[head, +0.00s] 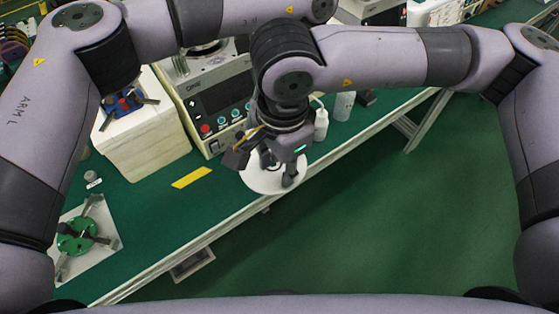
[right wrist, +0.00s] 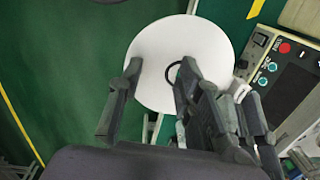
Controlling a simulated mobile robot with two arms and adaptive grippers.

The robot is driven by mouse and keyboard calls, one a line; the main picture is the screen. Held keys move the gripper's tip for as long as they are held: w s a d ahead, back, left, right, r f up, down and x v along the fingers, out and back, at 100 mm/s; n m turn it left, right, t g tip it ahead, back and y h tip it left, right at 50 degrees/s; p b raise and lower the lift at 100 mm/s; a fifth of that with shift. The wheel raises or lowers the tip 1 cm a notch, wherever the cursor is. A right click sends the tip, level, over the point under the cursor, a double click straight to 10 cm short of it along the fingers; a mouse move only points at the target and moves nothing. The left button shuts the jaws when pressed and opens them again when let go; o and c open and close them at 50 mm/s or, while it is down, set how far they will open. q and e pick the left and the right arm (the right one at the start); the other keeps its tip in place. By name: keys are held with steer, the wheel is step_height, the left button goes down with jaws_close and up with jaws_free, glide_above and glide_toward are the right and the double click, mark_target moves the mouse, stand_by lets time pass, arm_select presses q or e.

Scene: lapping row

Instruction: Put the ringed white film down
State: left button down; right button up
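The white film (head: 258,183) is a round white disc at the front edge of the green bench, under my right gripper. In the right wrist view the film (right wrist: 210,50) shows a dark ring (right wrist: 170,75) near its middle, and the bench edge passes behind the disc. I cannot tell whether the film touches the bench. My right gripper (head: 268,172) points down over it. In the right wrist view its fingertips (right wrist: 160,68) are well apart over the film, the ring between them close to one finger. My left gripper is out of view.
A control box (head: 215,105) with buttons stands behind the film. White bottles (head: 320,122) stand to its right. A white block (head: 145,135), a yellow strip (head: 192,177) and a plate with a green disc (head: 78,238) lie left. Open floor (head: 370,220) lies beyond the bench edge.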

jaws_close()
steer(key=c, duration=0.6)
jaws_free()
steer(key=shift+c, duration=0.2)
steer(key=o, duration=2.2)
steer(key=shift+c, duration=0.2)
